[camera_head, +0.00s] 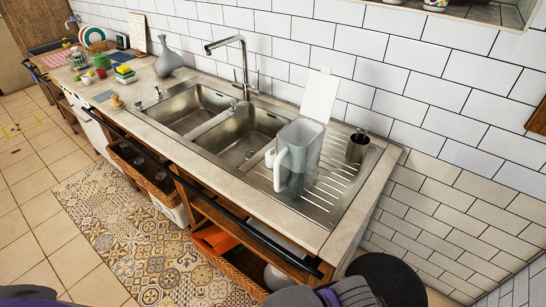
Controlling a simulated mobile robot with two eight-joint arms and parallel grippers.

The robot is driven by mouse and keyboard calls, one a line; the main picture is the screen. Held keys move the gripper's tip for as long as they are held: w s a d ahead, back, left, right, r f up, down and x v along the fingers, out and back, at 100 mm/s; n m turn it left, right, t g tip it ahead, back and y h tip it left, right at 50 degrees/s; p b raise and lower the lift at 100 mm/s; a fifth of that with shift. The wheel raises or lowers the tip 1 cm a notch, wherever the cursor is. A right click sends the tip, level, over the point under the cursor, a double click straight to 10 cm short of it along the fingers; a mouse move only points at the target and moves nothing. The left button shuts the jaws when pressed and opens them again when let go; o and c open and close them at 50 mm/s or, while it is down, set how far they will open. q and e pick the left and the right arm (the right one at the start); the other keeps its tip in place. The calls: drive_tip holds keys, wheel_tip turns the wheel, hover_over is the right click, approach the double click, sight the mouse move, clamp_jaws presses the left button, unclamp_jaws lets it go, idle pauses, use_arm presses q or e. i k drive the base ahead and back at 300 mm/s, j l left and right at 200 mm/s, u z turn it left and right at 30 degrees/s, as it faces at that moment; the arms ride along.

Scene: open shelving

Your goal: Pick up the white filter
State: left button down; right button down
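The white filter appears to be the water pitcher (303,163) with a clear, greyish body and a white handle on its left side. It stands upright on the ribbed drainboard (322,199) to the right of the double sink. Nothing is touching its handle. Neither of my grippers can be made out. Only dark grey and purple parts, perhaps of my arms, show at the bottom edge.
A metal cup (357,147) stands right of the pitcher, and a white board (319,95) leans on the wall behind it. The tall faucet (244,68) rises behind the sink (241,135). A black rail (225,210) runs along the counter front. A black round object (395,278) stands at lower right.

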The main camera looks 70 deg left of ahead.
sight(271, 155)
drive_tip(key=u, duration=2.55)
drive_tip(key=i+j, duration=0.15)
drive_tip(key=j, duration=0.2)
drive_tip(key=i+j+z, duration=0.1)
drive_tip(key=j, duration=0.25)
drive_tip(key=i+j, duration=0.2)
drive_tip(key=j, duration=0.2)
drive_tip(key=i+j+z, duration=0.1)
drive_tip(key=j, duration=0.25)
drive_tip(key=i+l, duration=0.35)
drive_tip(key=i, duration=0.15)
